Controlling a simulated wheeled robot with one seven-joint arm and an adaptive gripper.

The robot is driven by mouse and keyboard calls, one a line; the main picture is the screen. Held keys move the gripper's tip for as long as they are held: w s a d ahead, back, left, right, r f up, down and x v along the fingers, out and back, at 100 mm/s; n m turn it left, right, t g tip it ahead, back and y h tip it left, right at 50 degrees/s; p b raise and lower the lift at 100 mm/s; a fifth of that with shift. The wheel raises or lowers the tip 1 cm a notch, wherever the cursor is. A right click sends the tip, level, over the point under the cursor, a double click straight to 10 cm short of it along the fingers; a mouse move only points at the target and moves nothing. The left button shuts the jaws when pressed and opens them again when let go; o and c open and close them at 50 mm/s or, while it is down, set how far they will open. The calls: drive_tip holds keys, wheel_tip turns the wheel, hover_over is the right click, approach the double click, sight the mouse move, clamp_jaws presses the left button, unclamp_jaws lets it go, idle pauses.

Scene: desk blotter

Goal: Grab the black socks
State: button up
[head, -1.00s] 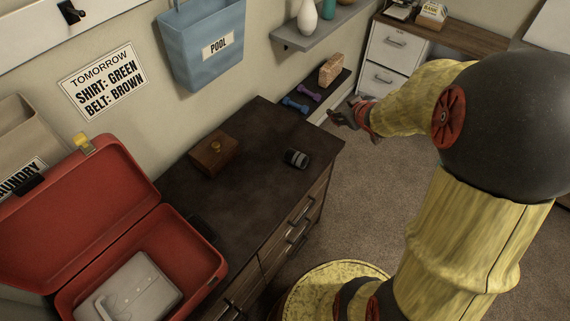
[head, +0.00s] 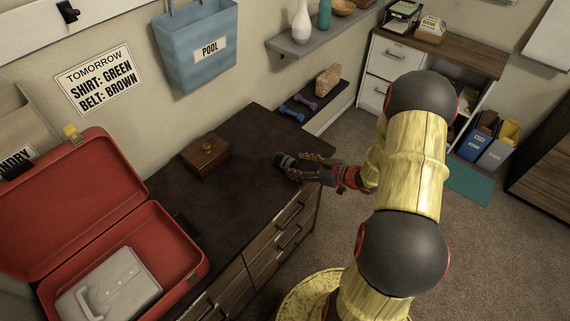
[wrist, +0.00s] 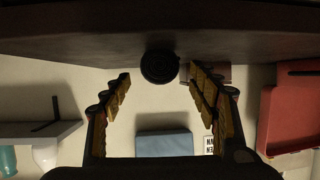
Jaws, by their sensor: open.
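The black socks (head: 284,160), a dark rolled bundle with a grey band, lie on the dark dresser top (head: 250,140) near its right end. My gripper (head: 303,166) is low over the right end of the dresser, close to the right side of the socks, with its fingers pointing at them. In the wrist view the socks (wrist: 160,66) show as a round black end, centred in the gap between the open fingertips (wrist: 160,78). The fingers are spread and hold nothing. I cannot tell whether the fingertips reach past the near end of the socks.
A wooden box (head: 205,155) with a small knob stands left of the socks. An open red suitcase (head: 165,235) with folded grey clothing is at the left. A blue pool bag (head: 195,50) hangs above.

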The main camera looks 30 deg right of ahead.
sight(285, 162)
drive_tip(key=b+x, duration=0.1)
drive_tip(key=x, duration=0.3)
drive_tip(key=shift+c, duration=0.8)
drive_tip(key=c, duration=1.1)
